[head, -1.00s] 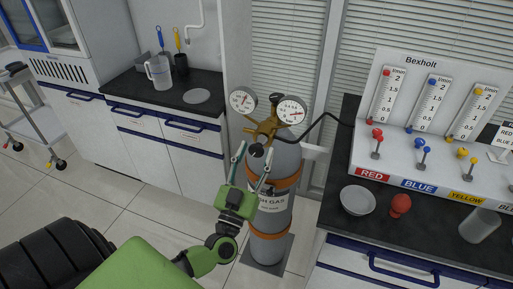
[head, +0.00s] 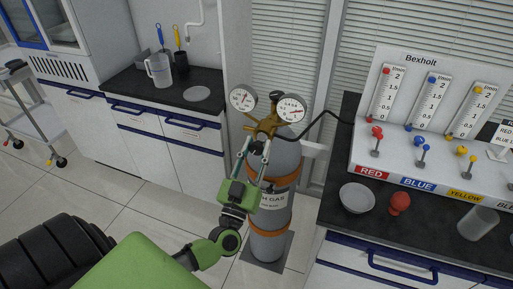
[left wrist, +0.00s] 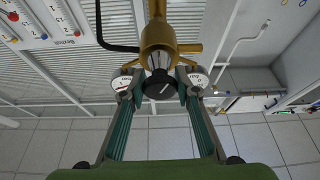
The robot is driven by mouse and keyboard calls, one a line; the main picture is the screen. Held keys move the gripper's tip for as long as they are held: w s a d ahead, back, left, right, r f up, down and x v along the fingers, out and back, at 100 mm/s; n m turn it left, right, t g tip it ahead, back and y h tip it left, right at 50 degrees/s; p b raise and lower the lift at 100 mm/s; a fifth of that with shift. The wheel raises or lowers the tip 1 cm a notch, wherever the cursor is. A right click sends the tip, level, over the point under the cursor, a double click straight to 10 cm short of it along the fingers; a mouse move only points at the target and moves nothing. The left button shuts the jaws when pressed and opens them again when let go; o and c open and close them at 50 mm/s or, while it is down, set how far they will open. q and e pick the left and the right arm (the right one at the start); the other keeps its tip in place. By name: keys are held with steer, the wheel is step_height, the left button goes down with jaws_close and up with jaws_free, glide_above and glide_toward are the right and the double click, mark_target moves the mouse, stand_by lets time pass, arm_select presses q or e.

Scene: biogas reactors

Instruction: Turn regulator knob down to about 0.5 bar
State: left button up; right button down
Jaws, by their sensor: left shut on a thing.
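The regulator is a brass body (head: 267,127) with two round white gauges, a left gauge (head: 242,98) and a right gauge (head: 291,108). It sits on top of a grey gas cylinder (head: 269,222) with orange bands. My left gripper (head: 257,148) reaches up to the regulator's front. In the left wrist view its fingers (left wrist: 160,88) are shut on the black regulator knob (left wrist: 160,86), one finger on each side, below the brass body (left wrist: 158,42). The gauge readings are too small to read surely. My right gripper is not in view.
A flowmeter panel (head: 425,75) with red, blue and yellow valves stands on the right bench. A bowl (head: 357,198), a red bulb (head: 399,203) and a beaker (head: 478,223) are near it. A black hose (head: 325,117) runs from the regulator toward the panel.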

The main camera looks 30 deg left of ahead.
arm_select(q)
steer(key=n+g+y+p, duration=0.1)
steer(key=n+y, duration=0.1)
steer(key=n, duration=0.2)
steer(key=n+g+y+p, duration=0.1)
steer(key=n+y+p, duration=0.1)
steer(key=n, duration=0.3)
steer(key=shift+d+r, duration=0.1)
steer(key=shift+r, duration=0.05)
steer(key=n+g+p, duration=0.1)
steer(key=n, duration=0.2)
steer(key=n+g+y+p, duration=0.1)
steer(key=n+p, duration=0.1)
steer(key=shift+n, duration=0.4)
steer(key=shift+n+g+p, duration=0.3)
steer(key=shift+n+p, duration=0.1)
steer(key=shift+n, duration=0.1)
steer(key=o, duration=1.1)
steer(key=shift+c, duration=0.2)
steer(key=v, duration=1.2)
steer(key=shift+w+d, duration=0.1)
steer(key=shift+d, duration=0.05)
